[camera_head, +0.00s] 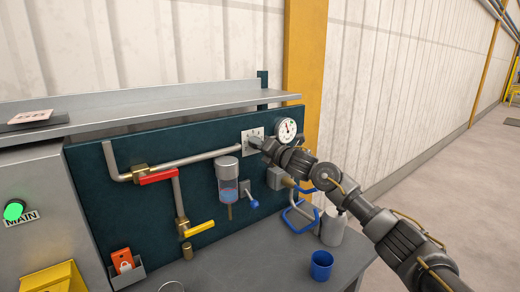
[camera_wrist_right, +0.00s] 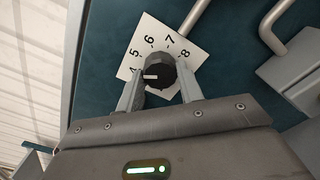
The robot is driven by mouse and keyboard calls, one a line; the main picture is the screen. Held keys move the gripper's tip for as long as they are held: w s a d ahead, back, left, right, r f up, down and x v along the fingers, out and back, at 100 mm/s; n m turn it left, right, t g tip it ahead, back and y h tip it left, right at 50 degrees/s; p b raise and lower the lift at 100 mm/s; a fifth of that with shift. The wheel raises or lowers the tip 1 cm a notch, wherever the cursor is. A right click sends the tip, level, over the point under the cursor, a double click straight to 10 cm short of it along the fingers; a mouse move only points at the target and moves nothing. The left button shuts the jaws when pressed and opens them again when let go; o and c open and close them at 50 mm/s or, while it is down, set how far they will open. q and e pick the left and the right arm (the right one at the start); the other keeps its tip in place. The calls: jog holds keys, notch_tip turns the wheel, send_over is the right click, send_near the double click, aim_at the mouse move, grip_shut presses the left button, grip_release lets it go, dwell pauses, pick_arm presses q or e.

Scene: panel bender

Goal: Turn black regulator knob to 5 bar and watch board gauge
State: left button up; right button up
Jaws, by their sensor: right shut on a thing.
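The black regulator knob (camera_wrist_right: 158,72) sits on a white number plate (camera_wrist_right: 140,42) in the right wrist view. Its white mark points left, close to the 4; the numbers 5 to 8 also show. My right gripper (camera_wrist_right: 158,88) is shut on the knob, one finger on each side. In the head view my right gripper (camera_head: 260,143) covers the knob in front of the plate (camera_head: 247,134). The board gauge (camera_head: 286,130) is a round white dial just right of the plate, unobstructed; its reading is too small to tell. My left gripper is out of view.
The dark board (camera_head: 210,190) carries pipes, a red-handled valve (camera_head: 158,177), a yellow-handled valve (camera_head: 200,229) and a clear filter bowl (camera_head: 228,178). A shelf (camera_head: 150,115) runs above. A blue cup (camera_head: 321,265) and pale bottle (camera_head: 333,228) stand on the bench below my arm.

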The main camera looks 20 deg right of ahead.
jog(key=m, duration=0.5)
jog(key=shift+m, duration=0.3)
dwell(0.4)
jog(key=o, duration=1)
jog(key=b+v, duration=0.3)
jog(key=v, duration=0.8)
